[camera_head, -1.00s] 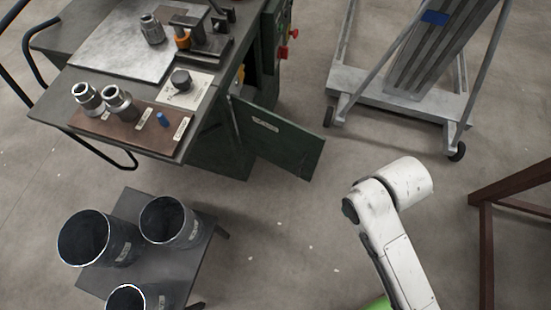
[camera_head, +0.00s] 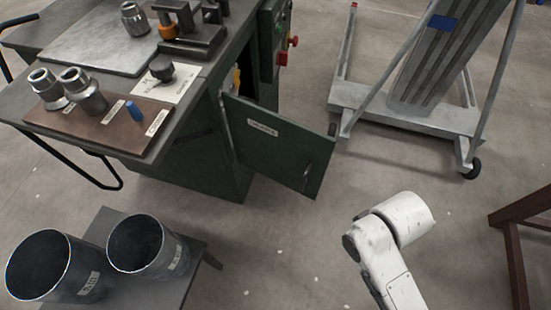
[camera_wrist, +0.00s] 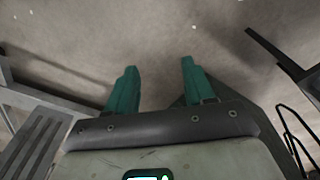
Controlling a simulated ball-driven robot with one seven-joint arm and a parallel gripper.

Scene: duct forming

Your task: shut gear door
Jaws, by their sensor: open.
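The gear door (camera_head: 276,142) is a dark green panel with a white label, on the side of the green machine (camera_head: 190,150). It stands swung open, and its free edge points right toward the wheeled frame. Something yellow shows inside the opening behind it. My white arm is at the lower right in the head view, apart from the door. My gripper (camera_wrist: 157,78) shows in the wrist view with two green fingers spread apart and nothing between them. Bare floor lies beyond the fingertips. The gripper itself is not visible in the head view.
A wheeled grey frame (camera_head: 400,114) stands right of the door. A low table (camera_head: 190,266) with dark pipe pieces (camera_head: 140,246) is at the lower left. A brown steel stand (camera_head: 512,240) is at the right edge. Clear floor (camera_head: 275,245) lies between door and arm.

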